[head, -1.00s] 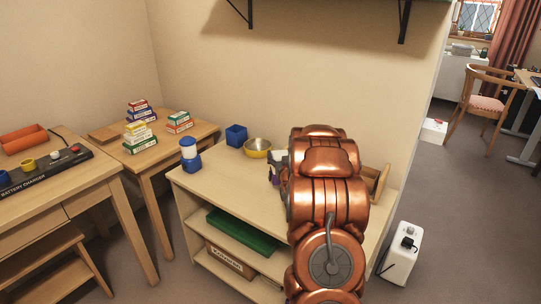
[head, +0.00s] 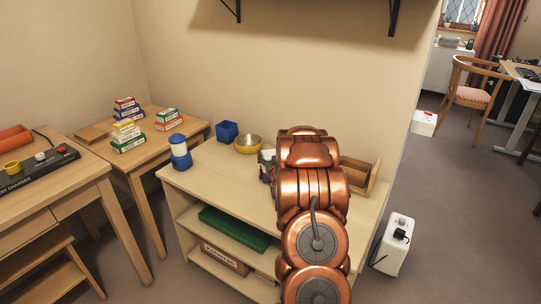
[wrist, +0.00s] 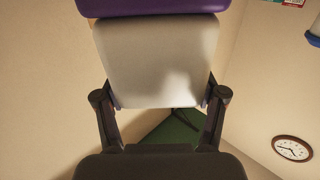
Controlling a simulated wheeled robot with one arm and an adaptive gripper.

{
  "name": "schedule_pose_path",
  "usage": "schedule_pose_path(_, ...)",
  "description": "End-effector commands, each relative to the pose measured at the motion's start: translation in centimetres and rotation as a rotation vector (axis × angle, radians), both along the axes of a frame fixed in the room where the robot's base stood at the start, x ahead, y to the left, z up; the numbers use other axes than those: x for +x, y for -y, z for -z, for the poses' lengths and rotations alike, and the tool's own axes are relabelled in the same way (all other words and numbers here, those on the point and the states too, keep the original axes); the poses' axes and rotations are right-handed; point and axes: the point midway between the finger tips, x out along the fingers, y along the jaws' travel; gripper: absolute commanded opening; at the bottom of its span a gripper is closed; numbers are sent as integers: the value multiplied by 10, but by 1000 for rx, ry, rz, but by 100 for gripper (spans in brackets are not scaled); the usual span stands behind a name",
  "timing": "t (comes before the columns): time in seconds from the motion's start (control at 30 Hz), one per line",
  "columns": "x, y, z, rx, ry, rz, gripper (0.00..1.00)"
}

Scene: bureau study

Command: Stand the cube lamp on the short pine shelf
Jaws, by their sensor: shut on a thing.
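The cube lamp, a white block with a purple end, fills the upper middle of the wrist view (wrist: 155,60). My gripper (wrist: 160,102) is shut on its white part, one finger on each side. The purple end points away from my palm. In the head view my copper arm hides most of the gripper and lamp; only a small pale and dark patch shows left of the arm. The short pine shelf (head: 228,181) is the low unit against the wall. My arm reaches over its top. Whether the lamp touches the top cannot be told.
Bare top lies left of my arm. A dark-bracketed wall shelf hangs above.

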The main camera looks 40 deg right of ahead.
Motion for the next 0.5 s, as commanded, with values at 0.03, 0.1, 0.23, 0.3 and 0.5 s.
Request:
schedule_pose_path(0.03, 0, 0, 1, -1, 1, 1, 2)
schedule_pose_path(0.1, 0, 1, 4, 0, 0, 1, 2)
schedule_pose_path(0.23, -1, 1, 3, 0, 0, 2, 84)
schedule_pose_path(0.3, -1, 1, 3, 0, 0, 2, 91)
schedule_pose_path(0.5, -1, 1, 3, 1, -1, 2, 95)
